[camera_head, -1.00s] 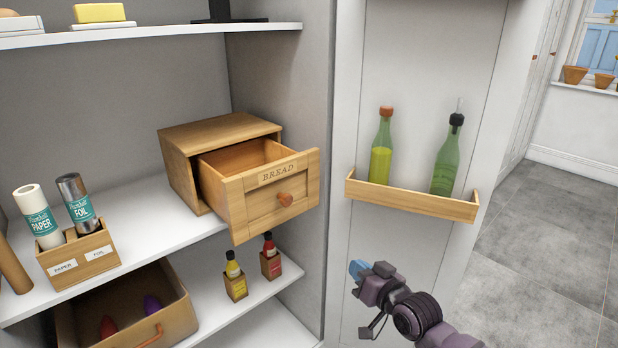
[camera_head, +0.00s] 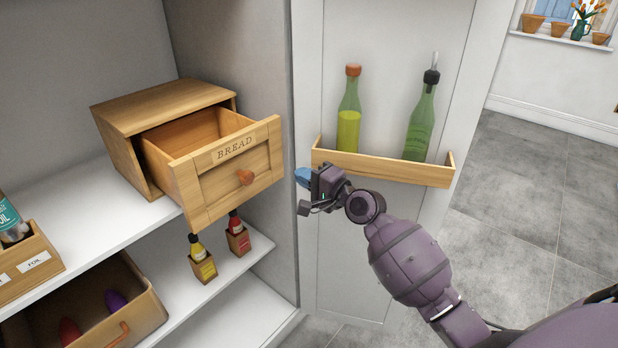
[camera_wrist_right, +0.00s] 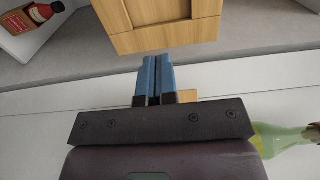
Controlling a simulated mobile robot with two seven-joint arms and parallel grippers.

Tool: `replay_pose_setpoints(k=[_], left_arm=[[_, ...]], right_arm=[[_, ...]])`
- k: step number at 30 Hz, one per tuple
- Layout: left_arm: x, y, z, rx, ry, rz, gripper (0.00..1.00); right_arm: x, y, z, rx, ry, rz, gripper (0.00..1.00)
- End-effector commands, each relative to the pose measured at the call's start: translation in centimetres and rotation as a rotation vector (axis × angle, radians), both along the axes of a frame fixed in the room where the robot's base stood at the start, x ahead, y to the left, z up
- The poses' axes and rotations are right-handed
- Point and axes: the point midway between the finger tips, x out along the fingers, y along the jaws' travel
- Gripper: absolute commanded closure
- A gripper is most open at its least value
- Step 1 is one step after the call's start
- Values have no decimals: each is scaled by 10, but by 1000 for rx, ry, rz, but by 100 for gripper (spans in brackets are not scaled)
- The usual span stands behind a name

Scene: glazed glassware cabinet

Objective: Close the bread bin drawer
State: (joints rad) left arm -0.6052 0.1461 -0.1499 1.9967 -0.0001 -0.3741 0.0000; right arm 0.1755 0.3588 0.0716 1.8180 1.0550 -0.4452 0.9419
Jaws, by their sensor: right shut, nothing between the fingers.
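The wooden bread bin (camera_head: 165,97) stands on the white shelf. Its drawer (camera_head: 228,170), marked BREAD, is pulled well out and looks empty where I can see inside. A round orange-brown knob (camera_head: 245,177) is on its front. My right gripper (camera_head: 301,175) is to the right of the drawer front, apart from it, with blue fingers shut and empty. In the right wrist view the shut fingers (camera_wrist_right: 154,76) point toward the lower edge of the wooden drawer front (camera_wrist_right: 165,28). My left gripper is not in view.
An open door on the right carries a wooden rack (camera_head: 385,164) with two green bottles (camera_head: 349,115).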

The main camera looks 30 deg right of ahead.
Motion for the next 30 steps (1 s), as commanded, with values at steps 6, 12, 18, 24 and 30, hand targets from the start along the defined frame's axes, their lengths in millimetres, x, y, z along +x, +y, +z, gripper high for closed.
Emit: replay_pose_setpoints(k=[6,12,18,24,30], left_arm=[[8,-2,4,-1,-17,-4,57],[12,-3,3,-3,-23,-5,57],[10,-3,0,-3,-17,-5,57],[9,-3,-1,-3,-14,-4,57],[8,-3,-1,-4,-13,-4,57]], right_arm=[[37,14,0,-2,-2,0,100],[67,24,-1,-1,0,0,100],[87,32,-1,-3,1,0,100],[94,34,-1,-2,0,-1,100],[95,34,0,-3,0,-1,100]])
